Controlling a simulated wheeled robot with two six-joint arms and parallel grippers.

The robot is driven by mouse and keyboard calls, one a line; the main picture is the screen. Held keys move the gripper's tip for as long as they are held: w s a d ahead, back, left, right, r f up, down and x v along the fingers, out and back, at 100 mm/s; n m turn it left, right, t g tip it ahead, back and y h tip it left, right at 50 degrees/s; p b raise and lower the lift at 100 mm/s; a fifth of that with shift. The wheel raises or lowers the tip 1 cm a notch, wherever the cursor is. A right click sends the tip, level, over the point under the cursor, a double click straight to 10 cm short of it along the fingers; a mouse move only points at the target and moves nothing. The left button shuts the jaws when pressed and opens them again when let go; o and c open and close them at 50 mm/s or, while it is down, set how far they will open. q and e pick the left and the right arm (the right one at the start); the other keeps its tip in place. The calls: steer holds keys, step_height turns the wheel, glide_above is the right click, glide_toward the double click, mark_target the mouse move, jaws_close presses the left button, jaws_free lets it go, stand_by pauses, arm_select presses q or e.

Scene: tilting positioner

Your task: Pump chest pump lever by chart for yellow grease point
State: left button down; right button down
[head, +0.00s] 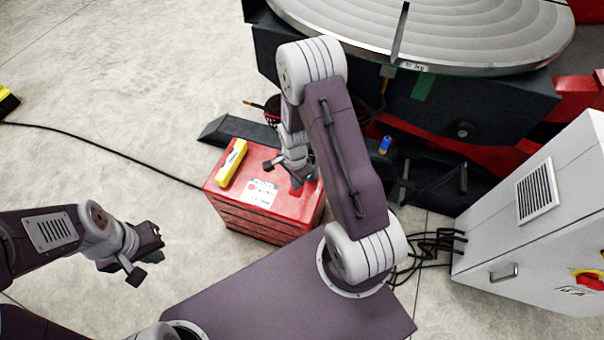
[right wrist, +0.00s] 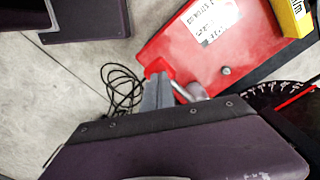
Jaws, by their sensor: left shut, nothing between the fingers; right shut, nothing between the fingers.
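The red chest (head: 222,205) stands on the floor beyond my purple deck. A white printed chart (head: 260,192) lies on its top; it also shows in the right wrist view (right wrist: 212,18), its text too small to read. My right gripper (head: 303,180) is shut and empty over the chest's right end. In the right wrist view a lever with a red grip (right wrist: 158,68) and a metal rod (right wrist: 183,92) shows right by my grey fingers (right wrist: 158,95); I cannot tell whether they touch. My left gripper (head: 143,266) is shut and empty over the floor. I cannot make out a yellow grease point.
A yellow block (head: 232,163) lies on the chest top. The large round positioner table (head: 450,35) is at the back. A grey cabinet (head: 540,215) stands right, with black cables (head: 432,245) beside it. A black scale (right wrist: 275,92) with a red pointer shows in the right wrist view. Left floor is mostly clear.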

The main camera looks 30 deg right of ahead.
step_height(320, 180, up, 8)
steer(key=p, duration=0.6)
steer(key=shift+f, duration=0.2)
step_height(320, 180, down, 6)
steer(key=n+b, duration=0.1)
steer(key=n, duration=0.5)
steer(key=shift+f, duration=0.2)
steer(key=shift+f+b, duration=0.45)
steer(key=shift+b, duration=0.05)
stand_by(1.4)
